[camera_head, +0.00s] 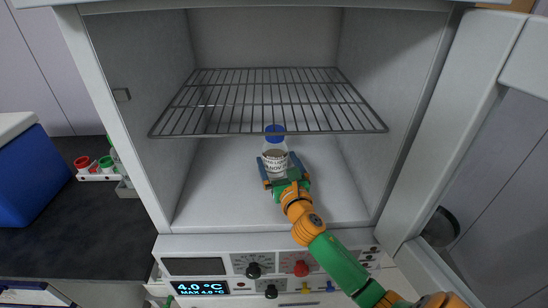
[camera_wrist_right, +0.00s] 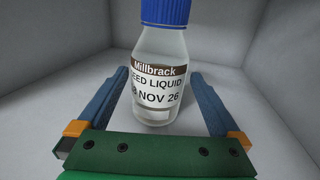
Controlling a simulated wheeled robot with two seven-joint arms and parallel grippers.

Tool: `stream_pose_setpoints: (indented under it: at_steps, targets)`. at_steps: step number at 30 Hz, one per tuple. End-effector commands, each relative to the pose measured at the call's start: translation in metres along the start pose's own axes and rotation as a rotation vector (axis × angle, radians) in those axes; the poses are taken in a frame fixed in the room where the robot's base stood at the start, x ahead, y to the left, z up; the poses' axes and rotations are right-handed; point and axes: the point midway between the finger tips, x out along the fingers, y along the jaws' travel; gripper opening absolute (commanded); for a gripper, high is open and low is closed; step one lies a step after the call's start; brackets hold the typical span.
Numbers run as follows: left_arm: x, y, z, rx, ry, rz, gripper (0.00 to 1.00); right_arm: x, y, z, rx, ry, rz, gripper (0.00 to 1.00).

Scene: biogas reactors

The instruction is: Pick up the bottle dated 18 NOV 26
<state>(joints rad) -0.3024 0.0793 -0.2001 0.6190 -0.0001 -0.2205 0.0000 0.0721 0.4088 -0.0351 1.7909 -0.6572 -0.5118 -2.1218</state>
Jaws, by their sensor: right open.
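The bottle (camera_head: 275,152) has a blue cap and clear body, and stands upright on the floor of the open fridge, below the wire shelf. In the right wrist view the bottle (camera_wrist_right: 160,75) shows a label reading "Millbrack", "EED LIQUID" and "NOV 26"; the day's first digit is cut off, the last looks like 8. My right gripper (camera_head: 279,168) is open, with one blue finger on each side of the bottle; gaps show between fingers and glass in the wrist view (camera_wrist_right: 155,100). My left gripper is not in view.
The wire shelf (camera_head: 265,105) spans the fridge just above the bottle's cap. The fridge door (camera_head: 470,110) stands open at the right. A control panel reads 4.0 °C (camera_head: 200,287). A blue box (camera_head: 30,172) and a rack with red and green caps (camera_head: 97,170) are at the left.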

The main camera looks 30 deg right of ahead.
Motion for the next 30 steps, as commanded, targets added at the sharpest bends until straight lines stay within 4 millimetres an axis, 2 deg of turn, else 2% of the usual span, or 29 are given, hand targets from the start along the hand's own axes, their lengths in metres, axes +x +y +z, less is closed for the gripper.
stream_pose_setpoints:
  at_steps: [5,9,17,20,28,30]
  targets:
    - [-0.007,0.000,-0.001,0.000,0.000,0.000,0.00,0.028,0.001,0.005,0.006,0.001,-0.002,1.00]
    - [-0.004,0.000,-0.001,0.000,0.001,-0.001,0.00,0.049,0.001,0.003,0.005,0.000,-0.001,1.00]
    - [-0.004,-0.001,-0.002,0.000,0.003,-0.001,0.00,0.054,0.001,0.003,0.003,0.002,0.000,1.00]
    - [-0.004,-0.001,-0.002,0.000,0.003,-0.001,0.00,0.054,0.001,0.003,0.003,0.002,0.000,0.76]
    - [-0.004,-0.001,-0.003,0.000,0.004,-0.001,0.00,0.053,0.001,0.003,0.003,0.002,0.000,0.03]
    - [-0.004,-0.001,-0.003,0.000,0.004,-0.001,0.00,0.053,0.001,0.004,0.003,0.000,0.001,0.00]
